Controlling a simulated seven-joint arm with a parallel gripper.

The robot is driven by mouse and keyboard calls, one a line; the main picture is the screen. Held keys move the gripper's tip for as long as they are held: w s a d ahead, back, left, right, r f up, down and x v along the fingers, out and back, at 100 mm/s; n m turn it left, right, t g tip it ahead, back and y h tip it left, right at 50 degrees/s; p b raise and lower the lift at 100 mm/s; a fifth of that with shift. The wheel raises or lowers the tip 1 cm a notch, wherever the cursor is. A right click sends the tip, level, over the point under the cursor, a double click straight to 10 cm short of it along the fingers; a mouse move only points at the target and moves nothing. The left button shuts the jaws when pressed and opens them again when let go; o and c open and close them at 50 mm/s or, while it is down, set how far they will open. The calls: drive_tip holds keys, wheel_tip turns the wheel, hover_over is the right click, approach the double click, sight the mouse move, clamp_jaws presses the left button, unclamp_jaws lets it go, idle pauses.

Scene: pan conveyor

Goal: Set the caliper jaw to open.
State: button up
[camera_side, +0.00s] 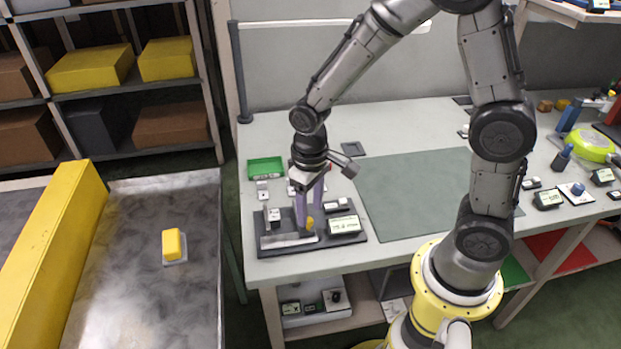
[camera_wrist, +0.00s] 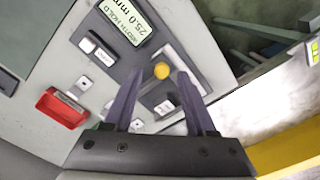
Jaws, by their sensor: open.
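The caliper device is a dark base plate (camera_side: 352,239) at the table's front left corner. It carries a display (camera_side: 344,225), which in the wrist view (camera_wrist: 128,20) reads 25.0 mm and WIDTH HOLD. A small yellow knob (camera_side: 310,223) stands on the plate; it also shows in the wrist view (camera_wrist: 161,71). Metal jaw parts (camera_side: 284,241) lie at the plate's front left; their exact setting is hard to tell. My gripper (camera_side: 309,222) is open and points down, its purple fingers on either side of the knob. I cannot tell whether they touch it.
A green tray (camera_side: 265,168) is behind the device, and a red tray (camera_wrist: 62,108) shows in the wrist view. A green mat (camera_side: 415,190) lies clear to the right. Left of the table is a conveyor (camera_side: 130,270) with a yellow block (camera_side: 173,243).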

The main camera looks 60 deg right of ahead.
wheel_tip(320, 180, up, 12)
drive_tip(key=shift+f, duration=0.15)
idle(0.3)
drive_tip(key=s+d+r+t, duration=0.3)
drive_tip(key=s+r+t, duration=0.1)
drive_tip(key=s+r, duration=0.3)
drive_tip(key=s+d+f+t, duration=0.1)
drive_tip(key=s, duration=0.6)
drive_tip(key=shift+s+f+t, duration=0.2)
drive_tip(key=shift+s+t, duration=0.1)
